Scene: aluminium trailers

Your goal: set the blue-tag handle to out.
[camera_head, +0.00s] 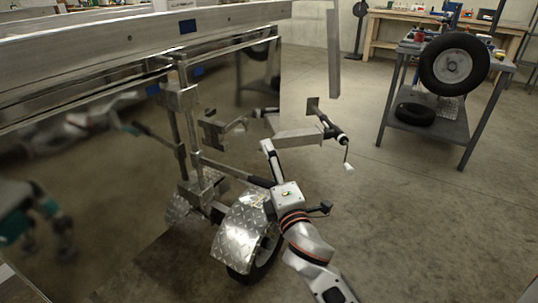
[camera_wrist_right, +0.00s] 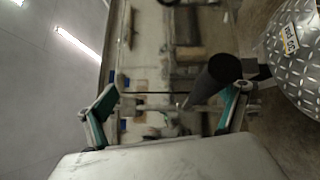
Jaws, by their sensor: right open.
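My right gripper (camera_head: 270,160) is beside the trailer's frame, above the diamond-plate fender. In the right wrist view its two teal-padded fingers (camera_wrist_right: 170,106) stand wide apart and hold nothing. A dark, round bar with a thick end (camera_wrist_right: 212,80) appears between them, close to the right finger; I cannot tell whether it touches. A dark grip on a metal bar (camera_head: 245,173) runs from the trailer's upright post toward my wrist in the head view. I cannot make out a blue tag on it. My left gripper is not directly in view.
The trailer's shiny side (camera_head: 100,190) reflects robot parts. The diamond-plate fender (camera_head: 240,232) and its wheel are just below my right wrist. Metal arms (camera_head: 300,136) stick out behind it. A grey cart (camera_head: 425,128) with wheels stands at the back right. The right floor is clear.

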